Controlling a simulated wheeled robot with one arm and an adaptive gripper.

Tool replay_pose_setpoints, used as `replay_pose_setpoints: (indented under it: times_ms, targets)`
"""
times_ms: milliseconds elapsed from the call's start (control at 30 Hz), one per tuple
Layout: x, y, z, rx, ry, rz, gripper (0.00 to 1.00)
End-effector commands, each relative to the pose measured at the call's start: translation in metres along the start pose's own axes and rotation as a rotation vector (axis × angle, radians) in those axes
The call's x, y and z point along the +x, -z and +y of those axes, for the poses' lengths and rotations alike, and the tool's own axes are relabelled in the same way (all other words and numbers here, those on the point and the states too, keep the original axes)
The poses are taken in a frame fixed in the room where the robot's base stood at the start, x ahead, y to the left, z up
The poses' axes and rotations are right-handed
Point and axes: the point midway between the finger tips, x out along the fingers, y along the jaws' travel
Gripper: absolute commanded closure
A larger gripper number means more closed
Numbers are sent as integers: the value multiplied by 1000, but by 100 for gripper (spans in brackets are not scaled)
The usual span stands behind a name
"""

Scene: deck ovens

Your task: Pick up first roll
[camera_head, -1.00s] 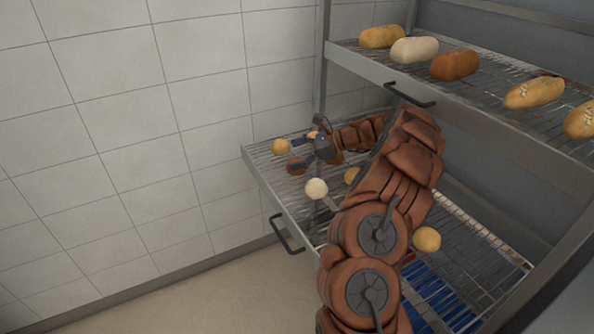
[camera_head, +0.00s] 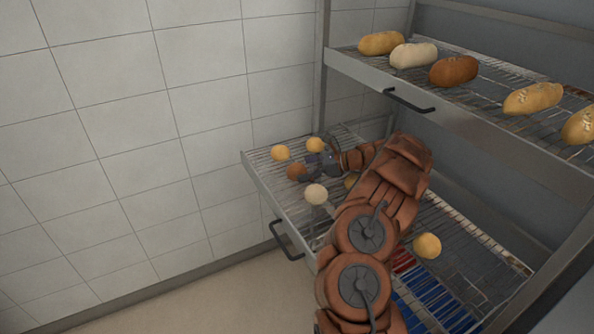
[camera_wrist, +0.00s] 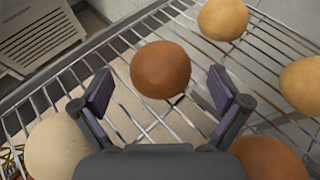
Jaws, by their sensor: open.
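Several round rolls lie on the lower wire rack (camera_head: 262,176). A brown roll (camera_head: 296,172) sits near its left end and shows in the middle of the wrist view (camera_wrist: 160,70). My gripper (camera_head: 306,165) is low over the rack, beside this roll. In the wrist view my gripper (camera_wrist: 160,92) is open, with the brown roll ahead between its fingers and no visible grip on it. A pale roll (camera_head: 316,194) lies nearer the front edge. Yellow rolls (camera_head: 280,152) (camera_head: 316,144) lie behind. The frames do not show which roll is first.
A further yellow roll (camera_head: 427,245) lies right of my arm. An upper rack (camera_head: 470,107) with long loaves (camera_head: 454,71) overhangs the right side. A tiled wall (camera_head: 120,130) stands left.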

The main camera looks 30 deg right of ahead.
Motion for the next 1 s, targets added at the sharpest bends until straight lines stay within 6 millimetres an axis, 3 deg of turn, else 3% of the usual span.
replay_pose_setpoints:
  times_ms: [200, 467, 1000]
  targets:
    - [28, 0, 0, 3, 0, 3, 2]
    - [31, 0, 0, 1, 1, 2, 3]
    - [30, 0, 0, 0, 1, 1, 59]
